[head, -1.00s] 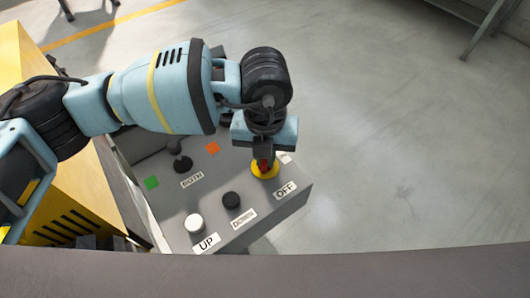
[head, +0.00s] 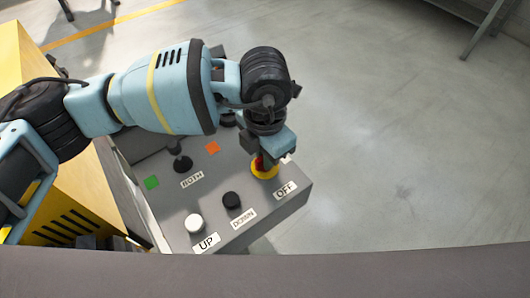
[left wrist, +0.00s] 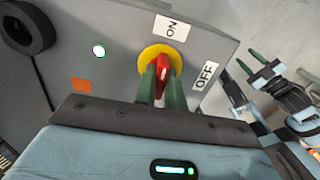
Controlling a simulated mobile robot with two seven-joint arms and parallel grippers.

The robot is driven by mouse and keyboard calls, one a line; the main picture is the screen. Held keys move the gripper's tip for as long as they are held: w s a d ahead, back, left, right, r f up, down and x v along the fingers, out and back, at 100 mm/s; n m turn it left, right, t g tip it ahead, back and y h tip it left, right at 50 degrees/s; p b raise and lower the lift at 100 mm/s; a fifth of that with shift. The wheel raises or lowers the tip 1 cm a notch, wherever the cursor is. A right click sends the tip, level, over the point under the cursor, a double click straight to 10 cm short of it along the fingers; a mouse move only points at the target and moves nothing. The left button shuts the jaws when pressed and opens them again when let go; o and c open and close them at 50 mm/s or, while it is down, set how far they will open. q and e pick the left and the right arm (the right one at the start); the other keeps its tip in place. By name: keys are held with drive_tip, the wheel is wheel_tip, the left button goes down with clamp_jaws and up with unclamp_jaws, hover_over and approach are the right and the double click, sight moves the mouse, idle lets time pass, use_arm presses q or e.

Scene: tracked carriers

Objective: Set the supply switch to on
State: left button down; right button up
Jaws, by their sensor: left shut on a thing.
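The supply switch is a red handle on a yellow disc (head: 264,171) on top of a grey control box (head: 180,215). In the left wrist view the red handle (left wrist: 163,70) stands between the green fingers, with the ON label (left wrist: 172,27) above it and the OFF label (left wrist: 205,75) to its right. The handle points roughly toward ON, though the fingers partly cover it. My left gripper (head: 262,160) is shut on the handle from above. My right gripper (left wrist: 250,63) shows at the right of the left wrist view, clear of the box, its fingers apart and empty.
The box also carries a white UP knob (head: 194,223), a black DOWN knob (head: 231,200), a BOTH label (head: 192,180), and green (head: 152,183) and orange (head: 212,147) squares. A yellow cabinet (head: 88,190) stands at left. The floor to the right is open.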

use_arm(q)
drive_tip(key=shift+m, duration=0.3)
drive_tip(key=c, duration=1.5)
unclamp_jaws()
drive_tip(key=shift+r, duration=3.95)
drive_tip(key=shift+s+f, duration=0.1)
